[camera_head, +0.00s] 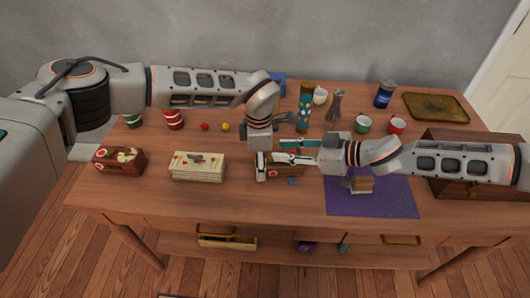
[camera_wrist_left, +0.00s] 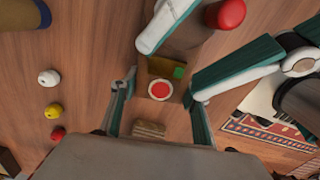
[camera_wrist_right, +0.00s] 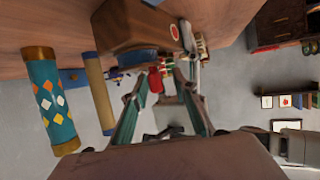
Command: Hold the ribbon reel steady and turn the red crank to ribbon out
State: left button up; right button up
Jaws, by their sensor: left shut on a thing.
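The ribbon reel (camera_head: 288,171) is a small wooden box at the table's middle, partly hidden by my arms. In the left wrist view its body (camera_wrist_left: 161,91) shows a red round mark between the fingers of my left gripper (camera_wrist_left: 160,103), which is shut on it from above. My right gripper (camera_head: 284,151) reaches in from the right, level, with its teal fingers spread. In the right wrist view the crank's red knob (camera_wrist_right: 155,80) lies between the spread fingers of that gripper (camera_wrist_right: 162,88), with visible gaps.
A patterned cylinder (camera_head: 304,105) and a vase (camera_head: 335,106) stand behind the arms. A cream box (camera_head: 198,167) and a wooden box (camera_head: 119,160) sit at left. A purple mat (camera_head: 370,205) and a wooden chest (camera_head: 455,188) are at right. Small balls lie behind the cream box.

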jog(key=shift+w+a+m+t+h, duration=0.15)
jog(key=shift+m+t+h, duration=0.3)
jog(key=shift+m+t, duration=0.35)
jog(key=shift+w+a+m+t+h, duration=0.1)
jog(key=shift+m+t+h, duration=0.35)
jog(key=shift+m+t, duration=0.35)
jog(key=shift+d+r+m+t, duration=0.15)
jog(key=shift+d+m+t, duration=0.15)
jog(key=shift+t, duration=0.1)
jog(key=r+v, duration=0.1)
jog(key=v, duration=1.1)
jog(key=s+a+r+n+g+y, duration=0.1)
jog(key=s+a+r+n+g, duration=0.1)
jog(key=n, duration=0.6)
jog(key=s+a+r+n+g+y, duration=0.1)
jog(key=s+a+r+n+g, duration=0.2)
jog(key=a+n, duration=0.4)
jog(key=s+a+r+n+g+y, duration=0.1)
jog(key=s+a+r+n+g, duration=0.1)
jog(key=n, duration=0.7)
jog(key=shift+s+a+r+g, duration=0.25)
jog(key=shift+a+r+g, duration=0.6)
jog(key=shift+a+g, duration=0.55)
jog(key=shift+s, duration=0.1)
